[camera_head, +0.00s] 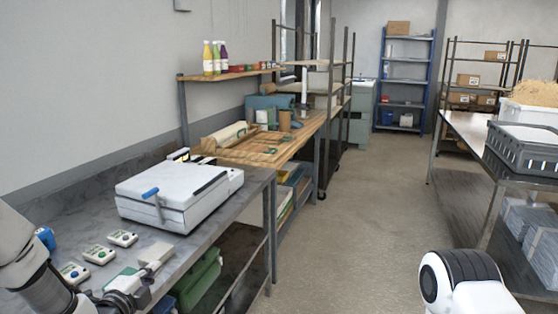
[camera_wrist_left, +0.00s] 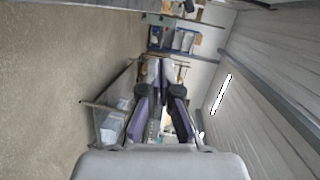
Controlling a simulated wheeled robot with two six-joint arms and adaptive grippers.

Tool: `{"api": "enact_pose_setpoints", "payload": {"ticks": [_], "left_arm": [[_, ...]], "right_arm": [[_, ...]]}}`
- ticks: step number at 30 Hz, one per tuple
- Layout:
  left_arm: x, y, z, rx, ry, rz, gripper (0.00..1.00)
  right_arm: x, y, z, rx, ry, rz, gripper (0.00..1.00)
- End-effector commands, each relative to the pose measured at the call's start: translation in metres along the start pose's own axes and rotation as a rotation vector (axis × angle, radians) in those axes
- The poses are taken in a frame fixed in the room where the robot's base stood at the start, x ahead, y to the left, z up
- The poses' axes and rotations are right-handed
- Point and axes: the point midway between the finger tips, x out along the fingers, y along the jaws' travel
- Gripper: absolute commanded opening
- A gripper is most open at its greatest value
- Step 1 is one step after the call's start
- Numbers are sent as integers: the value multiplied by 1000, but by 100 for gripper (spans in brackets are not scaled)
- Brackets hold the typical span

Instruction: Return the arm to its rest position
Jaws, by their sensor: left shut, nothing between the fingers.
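My left arm (camera_head: 30,265) comes in at the lower left in the head view, over the front of the grey worktop (camera_head: 75,215). Its left gripper (camera_head: 148,272) is low at the worktop's front edge, shut and empty. In the wrist view its dark fingers (camera_wrist_left: 161,75) come together with nothing held between them. The wrist view is turned sideways, showing floor on the left and wall on the right. My right gripper is not in view.
A white press-like machine with a blue handle (camera_head: 180,190) stands on the worktop. Small devices with buttons (camera_head: 122,238) lie in front of it. A wooden bench (camera_head: 265,150) is beyond. A grey crate (camera_head: 525,146) sits on the right table. The middle floor (camera_head: 340,230) is clear.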

Motion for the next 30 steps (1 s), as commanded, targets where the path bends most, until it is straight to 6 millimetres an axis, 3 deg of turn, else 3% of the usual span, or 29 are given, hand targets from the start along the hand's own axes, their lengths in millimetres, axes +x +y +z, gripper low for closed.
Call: {"api": "enact_pose_setpoints", "payload": {"ticks": [8,11,14,17,18,21,25,30], "left_arm": [[-22,109,-18,0,11,228,0],[-44,164,-25,-53,-2,366,0],[-82,230,-35,-171,-48,554,0],[-143,298,-45,-366,-172,782,0],[-172,322,-49,-461,-251,872,0],[-250,364,-55,-749,-562,1059,0],[-303,370,-53,-1105,-997,1054,0],[-316,372,-52,-1321,-1234,962,0]], "right_arm": [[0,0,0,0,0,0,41],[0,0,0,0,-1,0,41],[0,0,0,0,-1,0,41],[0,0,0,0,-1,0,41],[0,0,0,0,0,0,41],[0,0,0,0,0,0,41],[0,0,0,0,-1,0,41],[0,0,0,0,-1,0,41]]}}
